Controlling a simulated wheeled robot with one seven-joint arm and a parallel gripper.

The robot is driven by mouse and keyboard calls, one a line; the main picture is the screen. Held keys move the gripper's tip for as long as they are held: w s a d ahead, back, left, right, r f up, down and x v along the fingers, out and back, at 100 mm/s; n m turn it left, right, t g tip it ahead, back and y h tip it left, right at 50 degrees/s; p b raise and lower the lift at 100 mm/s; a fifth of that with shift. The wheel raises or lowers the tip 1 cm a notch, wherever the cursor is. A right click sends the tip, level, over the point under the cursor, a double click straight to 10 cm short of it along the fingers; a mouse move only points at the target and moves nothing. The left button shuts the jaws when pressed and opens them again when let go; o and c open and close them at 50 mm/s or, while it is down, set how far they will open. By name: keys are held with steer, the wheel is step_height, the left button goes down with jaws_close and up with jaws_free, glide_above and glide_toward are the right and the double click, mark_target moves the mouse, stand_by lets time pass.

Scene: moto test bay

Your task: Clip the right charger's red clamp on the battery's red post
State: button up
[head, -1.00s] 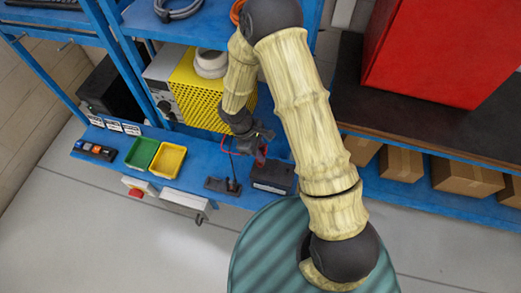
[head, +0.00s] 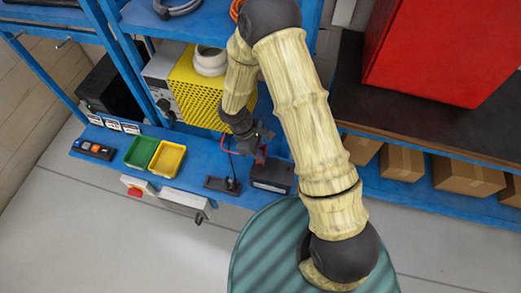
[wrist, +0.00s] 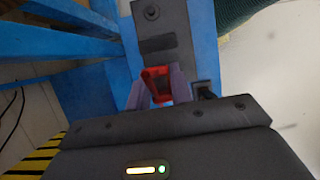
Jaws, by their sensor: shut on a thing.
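My gripper (wrist: 158,90) is shut on a red clamp (wrist: 157,77), which sits between its two grey-purple fingers in the wrist view. In the head view the red clamp (head: 261,155) hangs below the wrist, just above the back of the dark battery (head: 271,179). The battery's grey top (wrist: 160,42) lies beyond the clamp in the wrist view, with a round dark feature at its far end. I cannot make out the red post. A red lead runs left from the clamp toward the yellow charger (head: 200,92). I cannot tell whether clamp and battery touch.
A small black holder (head: 222,184) stands left of the battery on the blue shelf. Green (head: 141,152) and yellow (head: 167,160) bins sit farther left. Blue rack posts stand behind. A red cabinet (head: 430,50) is at right.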

steer(key=o, duration=1)
steer(key=shift+f, duration=0.1)
steer(key=b+v, duration=0.3)
steer(key=v, duration=1.4)
steer(key=shift+r, duration=0.3)
steer(key=s+d+r+m+t+y, duration=0.1)
steer(key=s+d+m+t+y, duration=0.1)
steer(key=s+d+m, duration=0.2)
steer(key=s+d+r+m+t+y, duration=0.2)
steer(key=s+d+m, duration=0.2)
steer(key=d+m, duration=0.6)
steer(key=d, duration=0.4)
steer(key=shift+s, duration=0.15)
